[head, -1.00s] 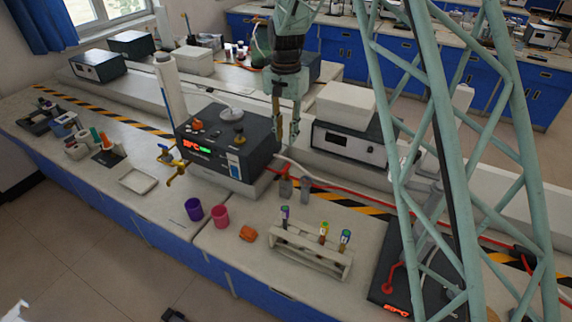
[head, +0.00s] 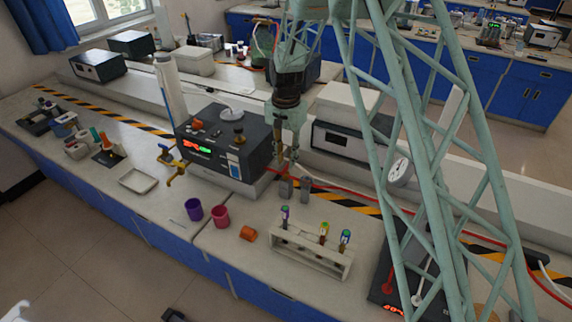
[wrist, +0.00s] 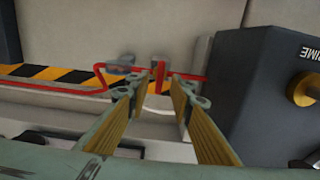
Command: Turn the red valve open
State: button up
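Two small grey fittings stand on the bench beside the dark box, a left one (head: 285,189) and a right one (head: 305,189). Red tubing (head: 330,188) runs past them. In the wrist view, a short upright red piece (wrist: 160,77) shows at one grey fitting; I cannot tell for sure that it is the valve's handle. My gripper (head: 288,165) points down just above and behind the fittings. In the wrist view, its yellow-padded fingers (wrist: 165,95) are apart, with the red piece beyond and roughly between their tips. No contact is clear.
The dark box (head: 225,150) with knobs stands close to the left of my gripper. A test tube rack (head: 310,256) is in front. Purple (head: 193,210) and pink (head: 220,216) cups and an orange piece (head: 248,233) lie to the left. Yellow taps (head: 176,170) are further left.

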aim_at(286, 170)
jog(key=shift+f, duration=1.4)
jog(key=shift+c, duration=0.7)
grip_shut()
